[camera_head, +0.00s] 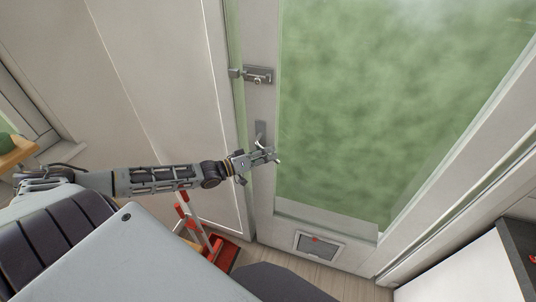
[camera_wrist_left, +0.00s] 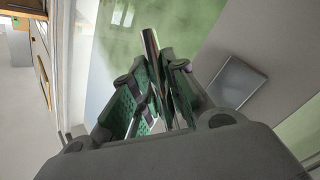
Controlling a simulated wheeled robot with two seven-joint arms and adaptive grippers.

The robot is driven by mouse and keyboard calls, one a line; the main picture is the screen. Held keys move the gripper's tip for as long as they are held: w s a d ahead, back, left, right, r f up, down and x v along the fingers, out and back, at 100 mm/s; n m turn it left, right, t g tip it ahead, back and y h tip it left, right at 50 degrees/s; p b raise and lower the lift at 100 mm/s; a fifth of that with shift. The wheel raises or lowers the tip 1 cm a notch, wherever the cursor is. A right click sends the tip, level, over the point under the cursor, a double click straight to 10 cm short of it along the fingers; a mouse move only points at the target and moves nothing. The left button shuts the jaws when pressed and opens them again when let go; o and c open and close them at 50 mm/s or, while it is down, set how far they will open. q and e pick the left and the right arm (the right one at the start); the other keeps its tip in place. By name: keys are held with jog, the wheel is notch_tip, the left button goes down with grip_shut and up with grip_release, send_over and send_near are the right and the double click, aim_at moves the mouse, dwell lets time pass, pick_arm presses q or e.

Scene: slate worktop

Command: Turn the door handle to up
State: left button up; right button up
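The door handle has a grey backplate (camera_head: 261,130) on the pale door frame, left of the green glass. The left gripper (camera_head: 268,155) is at the handle, just below the visible part of the plate, and covers most of the lever. In the left wrist view, the shiny metal lever (camera_wrist_left: 150,48) runs between the two green-padded fingers of the left gripper (camera_wrist_left: 160,88), which are closed around it. Its free end sticks out past the fingertips. A grey plate (camera_wrist_left: 235,82) shows to the right there. The lever's exact tilt is hard to tell. The right gripper is not in view.
A metal latch (camera_head: 258,75) sits on the door frame above the handle. A small pet flap (camera_head: 318,246) is low in the door. A red-and-white stepladder (camera_head: 196,222) stands below my left arm. A white cabinet with a dark top (camera_head: 520,250) is at the right.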

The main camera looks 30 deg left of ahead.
pick_arm(q)
grip_shut()
jog(key=shift+d, duration=0.1)
jog(key=r+n+t, duration=0.1)
jog(key=n, duration=0.1)
jog(key=d+r+n+t, duration=0.1)
jog(key=n+t, duration=0.1)
jog(key=shift+w+h, duration=0.15)
jog(key=shift+h, duration=0.25)
jog(key=shift+r+n+t+y+b, duration=0.2)
jog(key=shift+r+n+t, duration=0.25)
jog(key=shift+n+t, duration=0.35)
jog(key=shift+r+n+t+y+b, duration=0.15)
jog(key=shift+r+n+t, duration=0.4)
jog(key=shift+n, duration=0.45)
jog(key=shift+t, duration=0.25)
jog(key=o, duration=0.7)
grip_release()
jog(key=shift+o, duration=0.2)
